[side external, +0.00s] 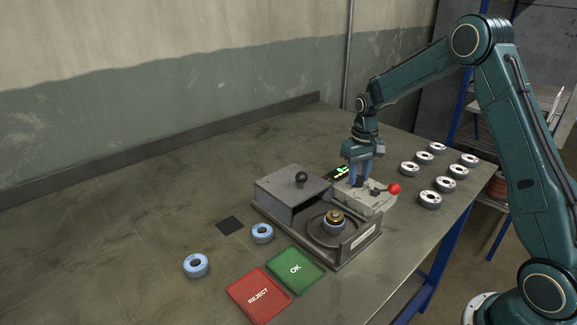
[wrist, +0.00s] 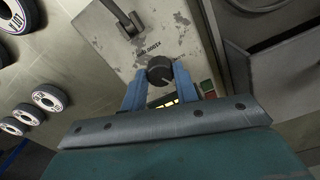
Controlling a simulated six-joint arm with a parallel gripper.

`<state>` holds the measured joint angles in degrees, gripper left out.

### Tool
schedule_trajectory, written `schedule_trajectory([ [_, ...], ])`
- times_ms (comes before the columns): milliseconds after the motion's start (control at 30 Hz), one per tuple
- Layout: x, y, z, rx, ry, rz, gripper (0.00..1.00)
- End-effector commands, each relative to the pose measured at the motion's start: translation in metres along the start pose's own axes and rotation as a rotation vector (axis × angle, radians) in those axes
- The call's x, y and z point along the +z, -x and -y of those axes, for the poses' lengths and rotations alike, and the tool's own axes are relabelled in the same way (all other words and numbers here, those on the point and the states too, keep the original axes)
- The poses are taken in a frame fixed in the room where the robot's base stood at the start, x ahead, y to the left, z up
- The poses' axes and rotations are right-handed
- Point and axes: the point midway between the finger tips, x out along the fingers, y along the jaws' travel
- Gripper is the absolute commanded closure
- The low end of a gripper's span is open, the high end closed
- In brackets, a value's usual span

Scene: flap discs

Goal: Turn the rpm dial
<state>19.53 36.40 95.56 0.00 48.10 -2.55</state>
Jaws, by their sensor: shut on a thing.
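The rpm dial (wrist: 160,71) is a round dark knob with a pale pointer line. It sits on the worn grey control box (wrist: 145,33), in the middle of the wrist view. My gripper (wrist: 160,82) has its two blue fingers on either side of the dial, shut on it. In the side view my gripper (side external: 358,180) points down at the control box (side external: 369,199), and its fingers hide the dial. A lit display (side external: 342,172) shows green digits beside the fingers. A lever with a red ball (side external: 394,189) stands on the same box.
A grey housing (side external: 291,190) with a black knob adjoins the box, with a disc on its round plate (side external: 318,231). Several white discs (side external: 430,200) stand at right. Two blue discs (side external: 262,233) and the green OK (side external: 295,269) and red REJECT (side external: 258,296) pads lie in front.

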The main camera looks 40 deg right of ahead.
Motion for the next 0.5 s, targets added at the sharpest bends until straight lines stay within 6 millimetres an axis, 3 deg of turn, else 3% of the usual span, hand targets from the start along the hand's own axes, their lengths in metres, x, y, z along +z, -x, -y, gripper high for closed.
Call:
schedule_trajectory([
  [500,-0.0012,0.0017,0.0002,-0.001,-0.488,-0.005,0.93],
])
